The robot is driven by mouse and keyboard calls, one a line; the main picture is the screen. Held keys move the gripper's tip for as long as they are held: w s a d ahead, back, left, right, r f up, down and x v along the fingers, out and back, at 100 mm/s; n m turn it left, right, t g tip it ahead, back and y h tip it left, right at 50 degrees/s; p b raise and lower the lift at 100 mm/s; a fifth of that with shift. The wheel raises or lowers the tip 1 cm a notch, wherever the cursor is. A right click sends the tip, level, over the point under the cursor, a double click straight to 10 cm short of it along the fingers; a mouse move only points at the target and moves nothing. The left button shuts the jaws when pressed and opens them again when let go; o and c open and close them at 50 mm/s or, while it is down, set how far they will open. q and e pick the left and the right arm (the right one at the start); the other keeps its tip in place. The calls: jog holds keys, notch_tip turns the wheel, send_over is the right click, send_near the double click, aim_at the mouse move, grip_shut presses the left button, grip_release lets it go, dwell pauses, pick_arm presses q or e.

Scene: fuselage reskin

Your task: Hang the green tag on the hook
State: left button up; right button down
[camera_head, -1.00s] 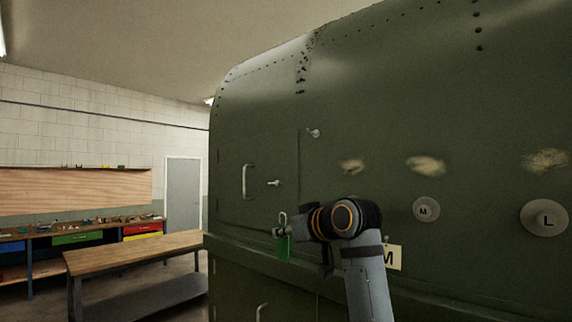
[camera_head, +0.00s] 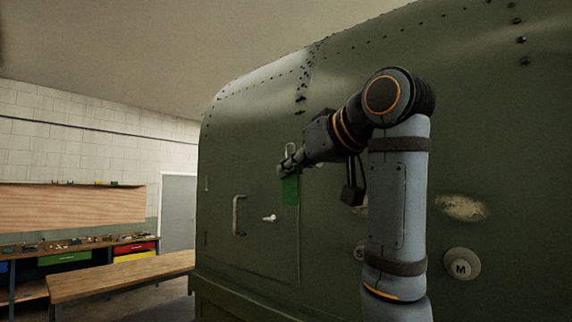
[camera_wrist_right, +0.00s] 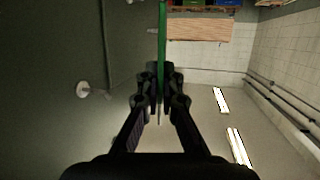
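The green tag (camera_head: 290,190) hangs below the tips of my right gripper (camera_head: 284,162), with a pale loop (camera_head: 290,147) standing above them. In the right wrist view the tag (camera_wrist_right: 162,38) is a thin green strip, seen edge-on, between the closed fingers (camera_wrist_right: 160,78). A pale peg (camera_head: 270,218) sticks out of the dark green fuselage panel, lower left of the tag and apart from it. In the right wrist view a round-ended peg (camera_wrist_right: 82,89) stands on the fuselage, left of the fingers. The upper peg is hidden behind my right arm in the head view. My left gripper is out of view.
The fuselage wall (camera_head: 250,130) fills the right side, with a handle (camera_head: 238,215) near the lower peg. A disc marked M (camera_head: 462,263) and worn patches (camera_head: 461,208) lie right of my arm. A wooden table (camera_head: 120,278) and a door (camera_head: 177,215) stand at left.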

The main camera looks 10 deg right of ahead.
aim_at(313, 178)
jog(key=shift+w+d+f+p, duration=0.2)
jog(key=shift+w+d+p, duration=0.2)
jog(key=shift+w+d, duration=0.85)
jog(key=shift+w+d+f+p, duration=0.15)
jog(key=shift+w+d+p, duration=0.2)
jog(key=shift+w+d, duration=0.8)
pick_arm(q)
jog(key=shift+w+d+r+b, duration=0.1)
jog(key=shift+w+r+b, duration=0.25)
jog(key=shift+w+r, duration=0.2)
pick_arm(e)
jog(key=shift+d+f, duration=0.6)
jog(key=shift+d, duration=0.1)
jog(key=shift+w, duration=0.1)
jog(key=c, duration=1.5)
grip_release()
jog(key=shift+a, duration=0.1)
jog(key=shift+o, duration=0.3)
jog(key=shift+s+a+r, duration=0.1)
jog(key=shift+s+a, duration=0.05)
jog(key=shift+s, duration=0.05)
